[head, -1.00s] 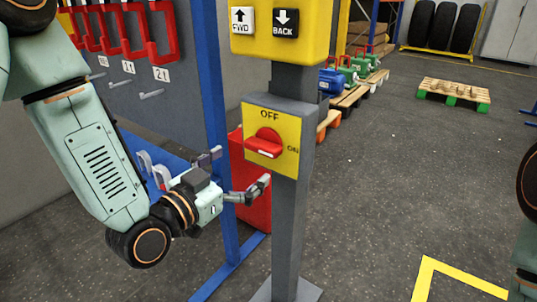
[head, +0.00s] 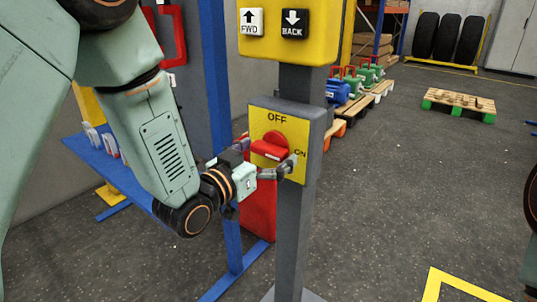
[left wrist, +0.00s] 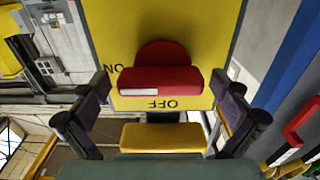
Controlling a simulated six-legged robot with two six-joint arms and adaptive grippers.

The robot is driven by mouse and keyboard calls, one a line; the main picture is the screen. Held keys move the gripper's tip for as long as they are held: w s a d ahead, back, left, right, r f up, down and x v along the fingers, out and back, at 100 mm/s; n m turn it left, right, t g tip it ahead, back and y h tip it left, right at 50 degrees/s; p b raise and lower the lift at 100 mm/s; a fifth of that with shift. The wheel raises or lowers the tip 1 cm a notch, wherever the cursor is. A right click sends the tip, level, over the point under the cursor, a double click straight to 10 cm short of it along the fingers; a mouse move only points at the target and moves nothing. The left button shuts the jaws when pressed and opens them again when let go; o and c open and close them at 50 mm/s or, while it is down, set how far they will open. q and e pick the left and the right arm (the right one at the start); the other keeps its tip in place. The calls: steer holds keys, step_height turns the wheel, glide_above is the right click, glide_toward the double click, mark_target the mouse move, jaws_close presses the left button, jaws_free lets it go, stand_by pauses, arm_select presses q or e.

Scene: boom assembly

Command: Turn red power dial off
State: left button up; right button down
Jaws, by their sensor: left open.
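The red power dial (head: 270,149) sits on a yellow plate (head: 293,122) on the front of a grey box on a post. OFF is printed above it and ON to its right. Its handle lies roughly level, with the white mark (left wrist: 139,92) at the end on the ON side. My left gripper (head: 265,154) is open in front of the dial. In the left wrist view the gripper (left wrist: 168,98) has one finger on each side of the handle, with gaps showing. Contact cannot be told. My right gripper is out of view.
Above the dial is a yellow box (head: 320,40) with FWD and BACK buttons. A blue post (head: 222,110) and a red object (head: 260,210) stand just behind. A blue shelf is at left.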

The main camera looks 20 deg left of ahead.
arm_select(q)
steer(key=shift+w, duration=0.1)
steer(key=c, duration=1.1)
steer(key=n+p, duration=0.3)
steer(key=shift+r+n, duration=0.15)
steer(key=shift+n, duration=0.25)
steer(key=n+p, duration=0.3)
steer(key=n, duration=0.1)
steer(key=shift+n, duration=0.3)
steer(key=n+p, duration=0.3)
steer(key=n, duration=0.2)
steer(key=shift+p, duration=0.35)
steer(key=shift+a+n+p, duration=0.1)
steer(key=shift+n+p, duration=0.9)
steer(key=shift+n, duration=1.3)
